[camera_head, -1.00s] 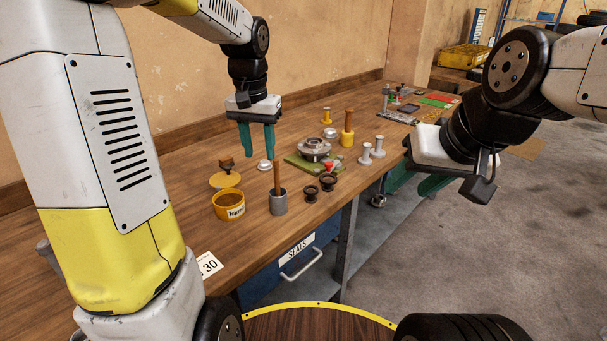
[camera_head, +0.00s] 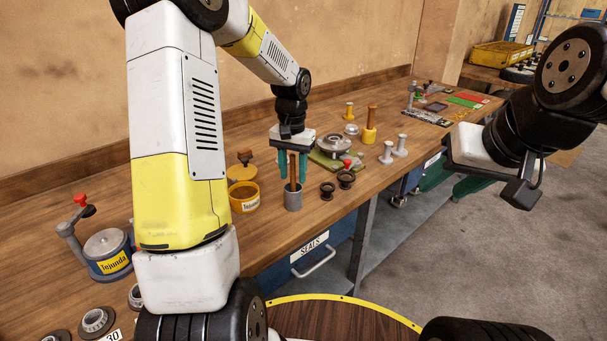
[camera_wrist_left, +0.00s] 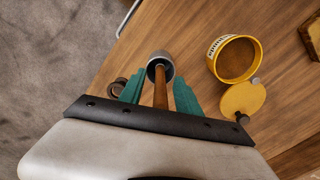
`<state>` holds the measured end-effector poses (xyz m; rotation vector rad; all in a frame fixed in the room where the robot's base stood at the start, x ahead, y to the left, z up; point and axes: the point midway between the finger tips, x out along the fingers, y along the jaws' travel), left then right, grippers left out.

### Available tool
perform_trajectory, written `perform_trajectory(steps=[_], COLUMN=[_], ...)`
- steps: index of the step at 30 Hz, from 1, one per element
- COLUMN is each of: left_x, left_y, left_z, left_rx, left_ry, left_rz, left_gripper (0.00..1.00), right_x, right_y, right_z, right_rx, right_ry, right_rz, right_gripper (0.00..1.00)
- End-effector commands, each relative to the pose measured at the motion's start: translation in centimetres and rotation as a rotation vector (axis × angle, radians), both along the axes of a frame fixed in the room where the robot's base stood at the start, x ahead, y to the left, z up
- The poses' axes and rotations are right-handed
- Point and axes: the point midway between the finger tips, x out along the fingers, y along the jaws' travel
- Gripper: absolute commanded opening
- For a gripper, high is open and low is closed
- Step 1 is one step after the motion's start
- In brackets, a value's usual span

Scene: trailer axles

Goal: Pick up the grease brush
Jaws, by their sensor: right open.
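The grease brush (camera_head: 294,170) stands handle up in a grey metal cup (camera_head: 293,202) on the bench; its bristle end is hidden in the cup. In the left wrist view, the brush's wooden handle (camera_wrist_left: 160,94) runs between my green fingers, and the cup (camera_wrist_left: 153,62) lies past their tips. My left gripper (camera_head: 293,181) points down over the cup, its fingers on either side of the handle with gaps visible. It is open, and it also shows in the left wrist view (camera_wrist_left: 158,88). My right gripper (camera_head: 452,184) is open and empty, off the bench's front edge at right.
A yellow Tejunda tub (camera_head: 244,203) stands just left of the cup, its lid behind. Two dark bushings (camera_head: 328,190) sit close right. A hub on a green mat (camera_head: 325,162) lies behind. A grey Tejunda pot (camera_head: 106,258) stands at far left.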

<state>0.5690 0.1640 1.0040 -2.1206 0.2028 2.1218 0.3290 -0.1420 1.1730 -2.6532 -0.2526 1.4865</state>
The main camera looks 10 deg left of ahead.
Motion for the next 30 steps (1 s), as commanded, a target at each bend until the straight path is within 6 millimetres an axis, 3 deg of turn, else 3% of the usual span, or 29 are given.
perform_trajectory(steps=[7,13,24,30], left_x=[0.0,0.0,0.0,0.1], left_y=[0.0,0.0,0.0,0.0], left_z=[-0.2,-0.2,0.0,2.5], left_rx=[0.000,0.000,0.000,0.000], left_ry=[0.000,0.000,-0.001,-0.006], left_rz=[0.001,0.001,0.001,0.002], left_gripper=[0.40,0.01,0.00,0.00], right_x=[0.0,0.0,0.0,0.0], right_y=[0.0,0.0,0.0,0.0], right_z=[0.0,0.0,0.0,0.0], right_rx=[0.000,0.000,0.000,0.000], right_ry=[0.000,0.000,0.000,0.000], right_rz=[0.000,0.000,0.000,0.000], right_gripper=[0.44,0.44,0.44,0.44])
